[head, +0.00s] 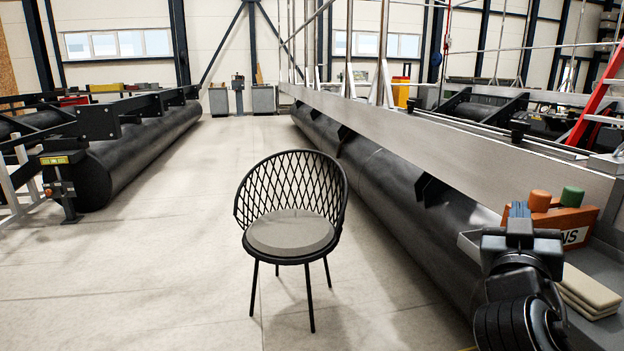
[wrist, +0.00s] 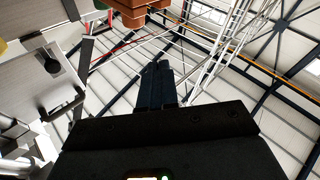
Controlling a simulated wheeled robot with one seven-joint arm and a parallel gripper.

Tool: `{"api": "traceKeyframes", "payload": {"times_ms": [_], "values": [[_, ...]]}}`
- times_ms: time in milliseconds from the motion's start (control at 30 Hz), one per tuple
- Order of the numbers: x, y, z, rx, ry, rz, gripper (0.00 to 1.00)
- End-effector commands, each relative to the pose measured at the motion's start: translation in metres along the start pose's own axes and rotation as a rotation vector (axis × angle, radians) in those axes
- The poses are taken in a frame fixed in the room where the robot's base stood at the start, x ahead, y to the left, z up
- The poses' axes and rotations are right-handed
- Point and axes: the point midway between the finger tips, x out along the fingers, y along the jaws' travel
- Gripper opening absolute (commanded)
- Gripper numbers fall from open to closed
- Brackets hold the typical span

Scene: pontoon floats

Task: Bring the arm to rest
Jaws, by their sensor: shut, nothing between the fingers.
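My gripper (wrist: 162,68) shows in the wrist view with its two dark fingers together and nothing between them. It points up toward the roof beams. In the head view my gripper (head: 519,209) is at the lower right, raised above my dark arm. It stands just left of an orange box (head: 582,220) in the picture; whether they touch I cannot tell. Part of my arm is cut off by the bottom edge.
An orange cylinder (head: 540,200) and a green cylinder (head: 572,196) show at the box. Beige pads (head: 590,287) lie on the grey ledge beside my arm. A black chair (head: 290,232) stands ahead.

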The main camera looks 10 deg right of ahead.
Motion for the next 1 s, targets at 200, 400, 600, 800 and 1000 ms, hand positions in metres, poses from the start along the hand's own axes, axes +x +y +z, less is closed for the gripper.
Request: {"api": "traceKeyframes", "payload": {"times_ms": [200,400,600,800,1000], "values": [[-0.077,-0.02,0.058,-0.037,-0.066,-0.227,0.0],[-0.152,-0.023,0.093,-0.035,-0.12,-0.407,0.0],[-0.232,-0.01,0.112,-0.006,-0.176,-0.565,0.0],[-0.307,0.016,0.114,0.047,-0.235,-0.685,0.0],[-0.371,0.052,0.1,0.114,-0.297,-0.764,0.0]]}}
